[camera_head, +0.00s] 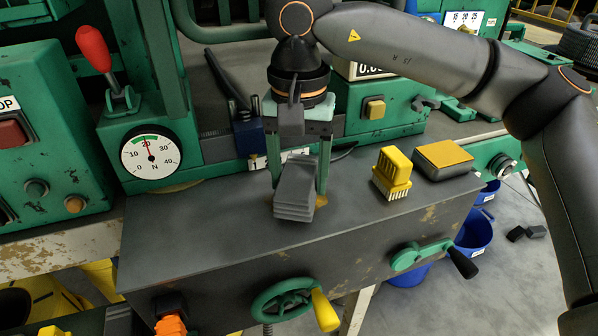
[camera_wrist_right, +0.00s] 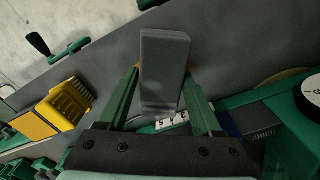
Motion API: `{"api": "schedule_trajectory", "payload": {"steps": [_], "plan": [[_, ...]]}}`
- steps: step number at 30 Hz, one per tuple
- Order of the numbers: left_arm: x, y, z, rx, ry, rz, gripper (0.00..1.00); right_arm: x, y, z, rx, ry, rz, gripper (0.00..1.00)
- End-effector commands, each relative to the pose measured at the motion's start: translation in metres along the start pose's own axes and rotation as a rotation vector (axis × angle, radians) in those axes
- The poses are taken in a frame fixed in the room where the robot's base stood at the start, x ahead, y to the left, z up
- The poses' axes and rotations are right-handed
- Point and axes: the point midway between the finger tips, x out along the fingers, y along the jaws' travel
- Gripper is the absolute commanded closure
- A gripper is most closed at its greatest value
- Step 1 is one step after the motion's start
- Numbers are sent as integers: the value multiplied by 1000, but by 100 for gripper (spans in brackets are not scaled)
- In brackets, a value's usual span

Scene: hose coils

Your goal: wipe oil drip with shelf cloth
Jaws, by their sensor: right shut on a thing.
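My right gripper (camera_head: 298,188) points down over the dark grey bench top, its green fingers shut on a grey layered block that looks like the folded cloth (camera_head: 295,190). In the right wrist view the grey cloth (camera_wrist_right: 163,70) stands between the two green fingers (camera_wrist_right: 165,95). The cloth's lower end is at or just above the bench top; I cannot tell if it touches. A brownish patch (camera_head: 178,187) shows at the foot of the dial gauge; I cannot tell if it is the oil drip. My left gripper is not in view.
A yellow brush (camera_head: 393,172) with pale bristles and a grey block with a yellow top (camera_head: 443,158) stand right of the cloth. The dial gauge (camera_head: 150,152) and a red-knobbed lever (camera_head: 94,50) stand left. A green handwheel (camera_head: 285,300) is on the bench front. The bench top's left part is clear.

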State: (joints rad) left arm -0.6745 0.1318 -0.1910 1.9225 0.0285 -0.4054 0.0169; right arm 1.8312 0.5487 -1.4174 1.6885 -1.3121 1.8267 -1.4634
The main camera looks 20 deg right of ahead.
Motion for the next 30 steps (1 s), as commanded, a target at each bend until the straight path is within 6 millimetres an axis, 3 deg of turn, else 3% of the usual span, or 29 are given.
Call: {"api": "schedule_trajectory", "payload": {"steps": [5,24,30], "plan": [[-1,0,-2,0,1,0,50,-1,-5,3,-2,0,0,78],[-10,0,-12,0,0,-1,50,-1,-59,34,-1,-1,1,78],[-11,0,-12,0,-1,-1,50,0,-66,38,1,-1,0,78]]}}
